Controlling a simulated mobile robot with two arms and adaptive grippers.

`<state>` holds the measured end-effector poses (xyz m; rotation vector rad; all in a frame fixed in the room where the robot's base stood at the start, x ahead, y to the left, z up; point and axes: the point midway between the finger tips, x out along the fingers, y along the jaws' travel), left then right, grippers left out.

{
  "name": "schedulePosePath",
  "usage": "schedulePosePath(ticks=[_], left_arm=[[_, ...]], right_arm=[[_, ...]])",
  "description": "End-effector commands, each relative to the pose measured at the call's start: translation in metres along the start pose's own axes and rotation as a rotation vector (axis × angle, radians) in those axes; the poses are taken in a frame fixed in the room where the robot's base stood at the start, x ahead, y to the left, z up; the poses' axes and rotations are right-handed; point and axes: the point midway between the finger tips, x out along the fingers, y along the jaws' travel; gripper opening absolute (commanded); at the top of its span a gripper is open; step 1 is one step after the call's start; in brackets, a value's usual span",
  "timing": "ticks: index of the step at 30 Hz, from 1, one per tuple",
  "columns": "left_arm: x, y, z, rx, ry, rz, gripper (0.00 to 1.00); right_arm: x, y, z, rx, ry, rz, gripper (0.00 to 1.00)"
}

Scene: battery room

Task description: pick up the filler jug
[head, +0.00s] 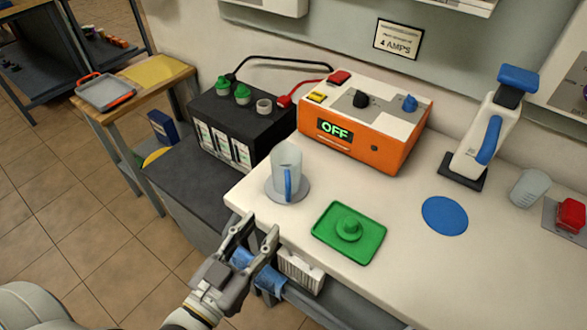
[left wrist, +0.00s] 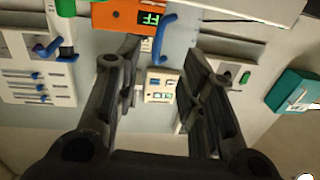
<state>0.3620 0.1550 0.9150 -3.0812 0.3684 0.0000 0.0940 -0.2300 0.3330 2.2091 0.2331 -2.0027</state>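The filler jug (head: 287,160) is clear grey with a blue upright handle facing me. It stands upright on a round grey disc (head: 299,193) near the left front corner of the white bench. My left gripper (head: 257,232) is open and empty, just off the bench's front edge, in front of and left of the jug, not touching it. In the left wrist view, the two fingers (left wrist: 155,68) are spread wide. A curved blue handle (left wrist: 166,38), which looks like the jug's, shows beyond the fingertips; the jug's clear body is hard to make out there. My right gripper is not in view.
A green tray (head: 330,250) with a green cap lies right of the jug. An orange charger (head: 388,150) reading OFF stands behind, and a black battery (head: 235,125) with caps is back left. A blue disc (head: 445,215) and blue-topped dispenser (head: 487,135) are right.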

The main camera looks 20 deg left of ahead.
Motion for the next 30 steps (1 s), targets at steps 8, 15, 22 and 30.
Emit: schedulePosePath(ticks=[8,15,22,30], left_arm=[[0.037,0.0,-0.002,0.001,0.004,0.0,0.37],[0.051,0.0,-0.001,0.001,0.0,0.0,0.37],[0.076,0.001,-0.004,0.001,0.003,0.0,0.37],[0.101,0.002,-0.002,0.001,0.0,0.0,0.37]], right_arm=[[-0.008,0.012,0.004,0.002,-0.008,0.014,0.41],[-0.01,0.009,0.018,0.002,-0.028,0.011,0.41],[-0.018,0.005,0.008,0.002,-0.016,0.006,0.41],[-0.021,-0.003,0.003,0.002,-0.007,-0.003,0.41]])
